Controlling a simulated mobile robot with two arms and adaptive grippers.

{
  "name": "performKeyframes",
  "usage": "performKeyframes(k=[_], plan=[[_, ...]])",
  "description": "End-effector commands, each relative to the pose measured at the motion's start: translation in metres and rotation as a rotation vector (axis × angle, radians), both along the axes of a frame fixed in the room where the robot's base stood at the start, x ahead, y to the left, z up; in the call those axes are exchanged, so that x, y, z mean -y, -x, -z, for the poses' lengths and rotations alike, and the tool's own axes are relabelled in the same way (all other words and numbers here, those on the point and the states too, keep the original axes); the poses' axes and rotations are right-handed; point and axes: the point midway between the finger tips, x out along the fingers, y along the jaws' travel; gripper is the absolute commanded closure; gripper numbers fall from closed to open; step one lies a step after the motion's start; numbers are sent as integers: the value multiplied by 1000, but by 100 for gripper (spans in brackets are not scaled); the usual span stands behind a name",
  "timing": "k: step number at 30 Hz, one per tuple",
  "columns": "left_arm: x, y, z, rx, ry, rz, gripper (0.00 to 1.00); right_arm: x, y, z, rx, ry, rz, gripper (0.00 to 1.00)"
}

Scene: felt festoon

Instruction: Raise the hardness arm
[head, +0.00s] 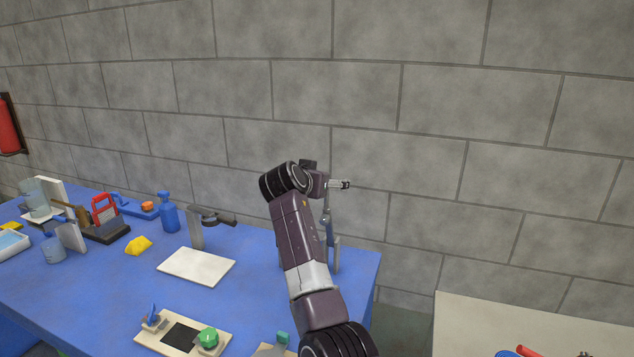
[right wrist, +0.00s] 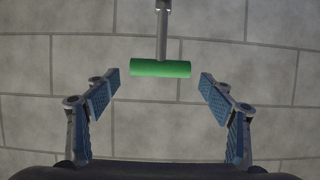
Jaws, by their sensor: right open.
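In the right wrist view a green crossbar handle (right wrist: 160,68) sits on the end of a grey rod (right wrist: 161,35). My right gripper (right wrist: 160,82) is open, with one blue-padded finger to each side of the handle. The handle lies near the level of the fingertips, with a gap at both ends, and neither finger appears to touch it. In the head view my right gripper (head: 342,185) is above the right end of the blue table. A grey upright device (head: 335,250) stands there, partly hidden behind my arm. The green handle cannot be made out there. My left gripper is out of view.
The blue table (head: 255,285) holds a white plate (head: 196,266), a clamp stand (head: 197,232), a blue bottle (head: 168,215), a yellow block (head: 138,246) and a board with a green knob (head: 207,338). A block wall (head: 430,130) stands behind. A pale table (head: 470,320) is at right.

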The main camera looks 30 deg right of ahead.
Motion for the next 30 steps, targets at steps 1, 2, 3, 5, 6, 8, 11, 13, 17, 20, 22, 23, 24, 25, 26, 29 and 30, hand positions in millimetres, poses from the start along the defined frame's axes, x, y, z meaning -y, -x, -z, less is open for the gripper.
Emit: performKeyframes(k=[1,2,3,5,6,8,11,13,17,20,22,23,24,25,26,29,30], plan=[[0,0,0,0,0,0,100,-8,6,-4,2,0,-1,25],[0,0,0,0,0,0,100,-12,10,-6,4,-2,-2,25],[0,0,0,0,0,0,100,-19,15,-10,3,-1,-3,25],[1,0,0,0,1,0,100,-27,21,-14,3,-1,-3,25],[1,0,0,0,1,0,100,-31,26,-16,3,-3,-2,25],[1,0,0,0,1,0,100,-37,31,-20,3,0,-1,25],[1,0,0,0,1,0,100,-45,38,-24,3,0,-1,25],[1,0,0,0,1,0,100,-47,41,-26,1,1,-1,25],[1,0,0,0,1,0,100,-49,43,-27,0,0,0,25],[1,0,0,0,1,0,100,-49,43,-27,0,0,0,25],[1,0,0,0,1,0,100,-49,43,-27,0,0,0,25],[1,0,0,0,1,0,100,-49,43,-27,0,0,0,25],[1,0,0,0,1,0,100,-49,43,-27,0,0,0,25],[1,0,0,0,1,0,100,-49,43,-27,1,1,0,25],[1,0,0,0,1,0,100,-49,43,-27,1,1,0,25],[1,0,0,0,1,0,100,-49,43,-27,1,1,0,25],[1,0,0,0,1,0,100,-49,42,-27,1,1,0,25]])
